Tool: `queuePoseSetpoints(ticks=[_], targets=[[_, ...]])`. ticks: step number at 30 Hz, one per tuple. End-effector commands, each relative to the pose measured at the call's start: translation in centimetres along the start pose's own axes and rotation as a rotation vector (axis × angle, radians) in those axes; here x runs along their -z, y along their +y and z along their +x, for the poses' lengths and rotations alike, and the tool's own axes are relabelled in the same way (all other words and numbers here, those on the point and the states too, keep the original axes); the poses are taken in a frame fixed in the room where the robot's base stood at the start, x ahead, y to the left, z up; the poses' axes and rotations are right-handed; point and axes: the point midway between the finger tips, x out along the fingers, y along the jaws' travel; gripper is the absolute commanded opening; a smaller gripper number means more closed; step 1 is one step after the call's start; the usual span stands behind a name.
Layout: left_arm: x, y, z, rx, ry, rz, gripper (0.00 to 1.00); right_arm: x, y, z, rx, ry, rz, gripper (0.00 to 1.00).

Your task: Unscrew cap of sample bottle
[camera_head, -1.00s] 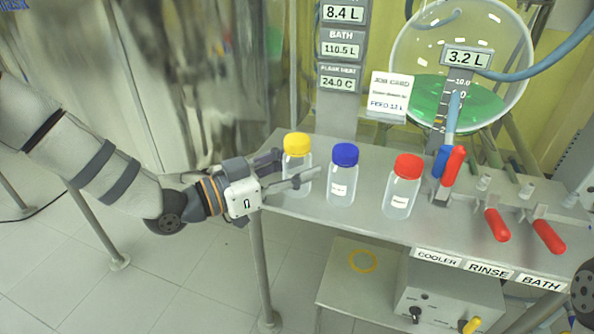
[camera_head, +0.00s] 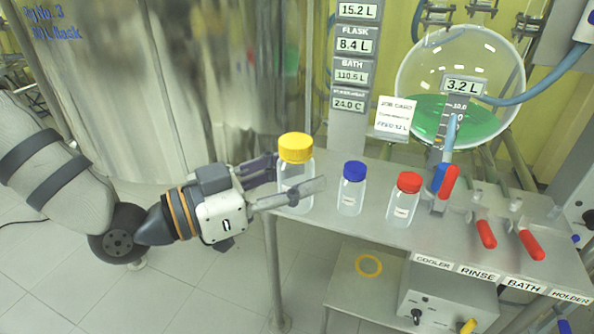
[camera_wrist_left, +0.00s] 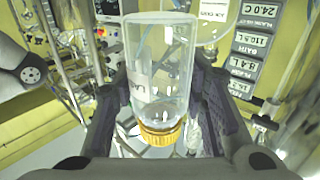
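A clear sample bottle (camera_head: 296,190) with a yellow cap (camera_head: 295,147) is upright at the left end of the steel shelf, between the fingers of my left gripper (camera_head: 298,178). The gripper is shut on its body below the cap, and the bottle seems raised off the shelf. In the left wrist view the bottle (camera_wrist_left: 160,65) fills the space between the dark fingers, with its yellow cap (camera_wrist_left: 160,133) at the bottom of the picture. The cap is on the bottle. My right gripper is not in view.
A blue-capped bottle (camera_head: 351,190) and a red-capped bottle (camera_head: 404,200) stand on the shelf (camera_head: 376,225) just to the right. Red valve handles (camera_head: 486,234) are farther right. A large steel vessel (camera_head: 160,90) stands behind my left arm.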

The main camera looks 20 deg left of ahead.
Motion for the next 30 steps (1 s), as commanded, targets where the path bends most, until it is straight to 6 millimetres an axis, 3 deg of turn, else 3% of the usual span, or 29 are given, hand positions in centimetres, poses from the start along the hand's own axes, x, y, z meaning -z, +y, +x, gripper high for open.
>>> queuePoseSetpoints(ticks=[1, 5, 13, 22, 25, 30], targets=[[0.0, 0.0, 0.0, 0.000, 0.001, 0.000, 0.27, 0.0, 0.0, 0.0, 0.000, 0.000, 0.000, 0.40], [0.0, 0.0, 0.0, 0.000, 0.001, 0.000, 0.00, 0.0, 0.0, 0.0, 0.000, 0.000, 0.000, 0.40], [-0.4, -0.1, -0.1, 0.007, 0.002, -0.003, 0.00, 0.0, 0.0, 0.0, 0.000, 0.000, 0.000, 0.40], [-8.4, -1.9, -3.1, 0.187, 0.005, -0.012, 0.00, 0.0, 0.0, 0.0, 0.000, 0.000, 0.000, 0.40], [-9.8, -2.1, -4.1, 0.229, 0.001, -0.005, 0.00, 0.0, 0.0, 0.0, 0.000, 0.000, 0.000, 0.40], [-10.2, -2.2, -4.3, 0.238, 0.003, 0.003, 0.00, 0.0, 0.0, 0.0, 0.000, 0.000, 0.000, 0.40]])
